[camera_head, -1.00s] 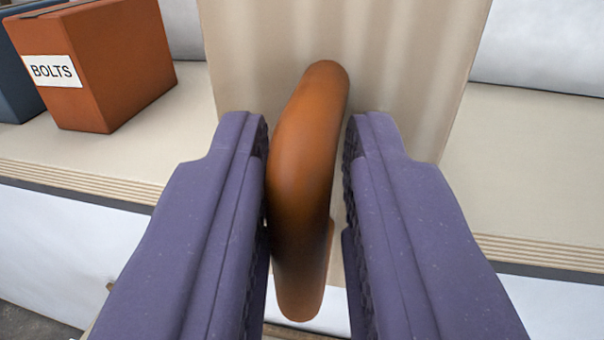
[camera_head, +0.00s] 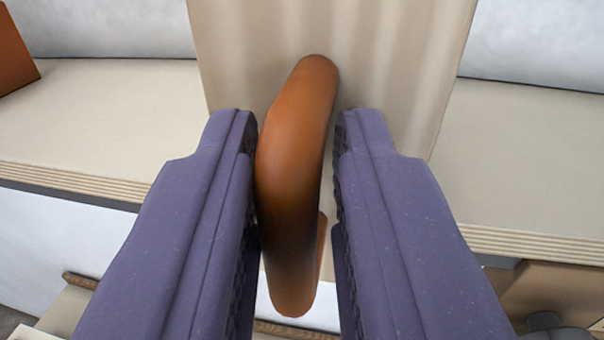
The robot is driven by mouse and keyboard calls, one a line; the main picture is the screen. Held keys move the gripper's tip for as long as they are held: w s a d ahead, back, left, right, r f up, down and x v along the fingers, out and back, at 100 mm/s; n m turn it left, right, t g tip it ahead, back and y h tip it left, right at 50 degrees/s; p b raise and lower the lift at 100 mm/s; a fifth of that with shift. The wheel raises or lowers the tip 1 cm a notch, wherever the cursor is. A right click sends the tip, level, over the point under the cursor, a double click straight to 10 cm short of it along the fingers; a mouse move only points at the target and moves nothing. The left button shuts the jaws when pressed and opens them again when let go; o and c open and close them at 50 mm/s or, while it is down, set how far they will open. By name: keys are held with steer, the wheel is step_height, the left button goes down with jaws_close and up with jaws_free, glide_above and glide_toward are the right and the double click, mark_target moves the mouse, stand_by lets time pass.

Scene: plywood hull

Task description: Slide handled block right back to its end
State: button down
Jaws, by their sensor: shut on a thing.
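The handled block (camera_head: 400,60) is a tall pale plywood-coloured block standing on the shelf at the top middle of the view. Its handle (camera_head: 295,150) is a thick orange-brown curved grip that leans slightly and faces me. My gripper (camera_head: 297,140) has its two purple fingers on either side of the handle. The left finger touches the handle, while a narrow gap shows between the handle and the right finger's upper part.
A plywood shelf (camera_head: 90,115) with a layered front edge runs to both sides of the block. An orange-brown box (camera_head: 14,55) is cut off at the far left. The shelf right of the block (camera_head: 530,160) is bare. A pale wall stands behind.

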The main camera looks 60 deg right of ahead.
steer(key=c, duration=1.4)
jaws_free()
steer(key=shift+o, duration=0.9)
steer(key=shift+s, duration=0.2)
steer(key=v, duration=0.7)
steer(key=shift+s+a+p, duration=0.2)
steer(key=shift+a+p, duration=0.1)
steer(key=shift+a, duration=0.05)
